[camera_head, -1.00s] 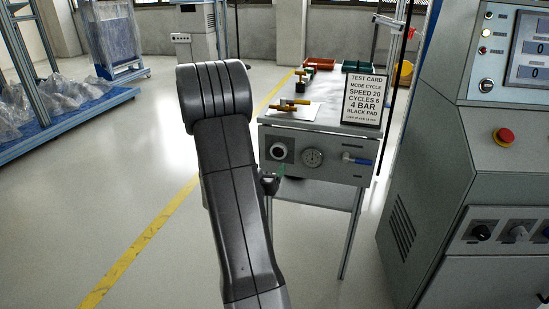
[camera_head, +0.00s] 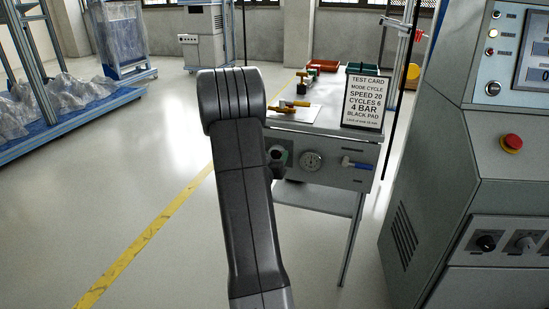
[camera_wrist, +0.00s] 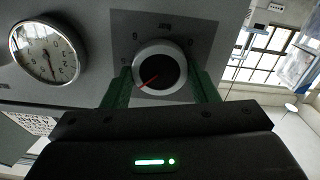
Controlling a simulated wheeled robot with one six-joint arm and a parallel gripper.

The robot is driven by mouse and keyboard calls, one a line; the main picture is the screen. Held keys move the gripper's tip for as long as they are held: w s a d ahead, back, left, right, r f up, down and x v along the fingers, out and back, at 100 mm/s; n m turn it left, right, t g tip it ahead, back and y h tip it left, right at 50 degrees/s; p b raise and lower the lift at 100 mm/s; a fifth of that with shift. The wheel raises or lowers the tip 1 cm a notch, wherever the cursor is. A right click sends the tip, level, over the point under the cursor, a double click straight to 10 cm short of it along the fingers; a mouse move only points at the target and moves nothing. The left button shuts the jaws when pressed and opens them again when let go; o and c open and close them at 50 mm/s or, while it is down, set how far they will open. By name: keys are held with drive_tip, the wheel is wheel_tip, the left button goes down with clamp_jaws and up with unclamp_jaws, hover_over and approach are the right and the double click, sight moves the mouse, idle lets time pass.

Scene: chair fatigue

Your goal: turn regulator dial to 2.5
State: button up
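The regulator dial (camera_wrist: 160,72) is a dark round knob in a pale ring, on a grey square plate. In the head view the dial (camera_head: 279,152) is partly hidden by my arm. A round gauge (camera_wrist: 47,50) with a thin needle sits beside the dial; it also shows in the head view (camera_head: 311,161).
The dial is on the front of a grey bench (camera_head: 330,146). A blue-handled valve (camera_head: 355,164) is right of the gauge. A test card (camera_head: 364,101) reading "4 BAR" stands on top, near brass-coloured parts (camera_head: 291,105). A control cabinet (camera_head: 440,180) stands at the right.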

drive_tip(key=shift+c, duration=0.6)
drive_tip(key=shift+r+n+p, duration=0.1)
drive_tip(key=shift+n+p, duration=0.2)
drive_tip(key=shift+n, duration=0.1)
drive_tip(key=n+p, duration=0.3)
drive_tip(key=n, duration=0.2)
drive_tip(key=shift+a+n+p, duration=0.1)
drive_tip(key=shift+n+p, duration=0.2)
drive_tip(key=n+p, duration=0.1)
drive_tip(key=n, duration=0.2)
drive_tip(key=shift+p, duration=0.4)
drive_tip(key=shift+n+p, duration=0.8)
drive_tip(key=shift+n, duration=1.2)
